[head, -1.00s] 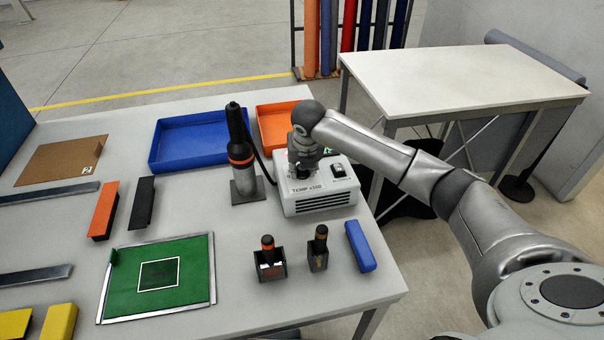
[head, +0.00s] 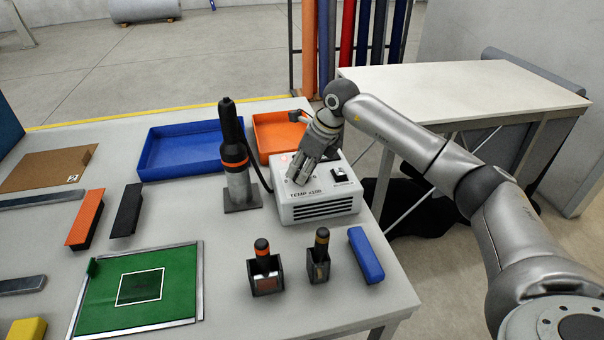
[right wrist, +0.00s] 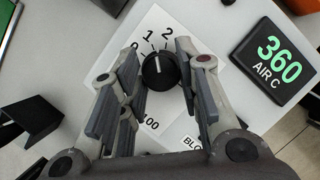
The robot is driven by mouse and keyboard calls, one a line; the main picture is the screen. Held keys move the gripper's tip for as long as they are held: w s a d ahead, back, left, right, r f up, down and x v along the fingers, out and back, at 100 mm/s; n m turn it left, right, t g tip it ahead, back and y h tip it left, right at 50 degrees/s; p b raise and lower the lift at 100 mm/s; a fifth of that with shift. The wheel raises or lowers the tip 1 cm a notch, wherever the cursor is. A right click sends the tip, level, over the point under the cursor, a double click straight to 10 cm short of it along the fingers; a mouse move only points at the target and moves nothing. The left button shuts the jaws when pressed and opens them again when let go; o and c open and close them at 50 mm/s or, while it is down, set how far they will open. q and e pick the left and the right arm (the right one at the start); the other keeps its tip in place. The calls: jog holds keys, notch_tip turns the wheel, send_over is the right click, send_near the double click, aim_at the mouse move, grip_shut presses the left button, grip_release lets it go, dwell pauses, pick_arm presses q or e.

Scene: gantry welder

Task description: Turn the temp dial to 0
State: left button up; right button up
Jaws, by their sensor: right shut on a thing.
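The white control box (head: 320,209) marked TEMP x100 stands at the table's right edge. Its round black temp dial (right wrist: 160,71) shows in the right wrist view, with a white pointer line directed roughly up, near the printed 1 and 2. The 0 (right wrist: 134,46) is partly hidden by a finger. My right gripper (head: 303,179) reaches down-left over the box and is shut on the dial, one finger on each side. In the head view the gripper hides the dial. My left gripper is not in view.
A display (right wrist: 270,59) reads 360 AIR C. Blue (head: 185,150) and orange (head: 280,135) trays lie behind; two small holders and a blue block are in front.

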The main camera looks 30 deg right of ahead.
jog(key=n+g+y+b, duration=0.1)
jog(key=n, duration=0.2)
jog(key=shift+w+d+n, duration=0.1)
jog(key=shift+n, duration=0.3)
jog(key=n, duration=0.2)
jog(key=n+g, duration=0.1)
jog(key=n, duration=0.1)
jog(key=shift+w+r+g+y, duration=0.1)
jog(key=shift+g+y, duration=0.2)
jog(key=o, duration=1)
jog(key=shift+d+r, duration=0.1)
jog(key=shift+r, duration=0.05)
jog(key=v, duration=1.1)
jog(key=shift+d+r, duration=0.1)
jog(key=shift+r, duration=0.2)
